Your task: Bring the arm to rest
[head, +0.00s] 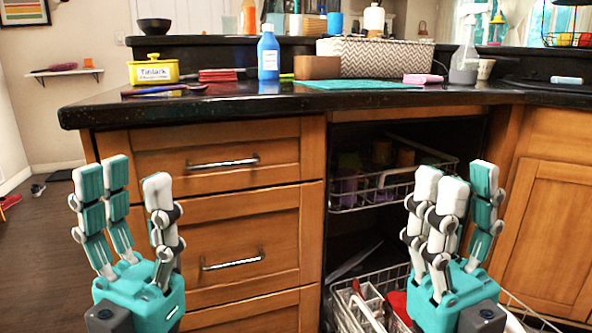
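My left gripper (132,185) is at the lower left, in front of the wooden drawers. Its teal-and-white fingers point up and stand apart, with nothing between them. My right gripper (455,187) is at the lower right, in front of the open dishwasher. Its fingers also point up; they partly overlap in this view but look spread, and no held object shows. Both grippers are below the counter's top edge and apart from each other.
The black counter (220,108) holds a yellow tub (153,72), a blue bottle (268,55) and a woven basket (375,58). The dishwasher's upper rack (400,180) and lower rack (350,300) are pulled out near my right gripper. Floor (35,250) is open at left.

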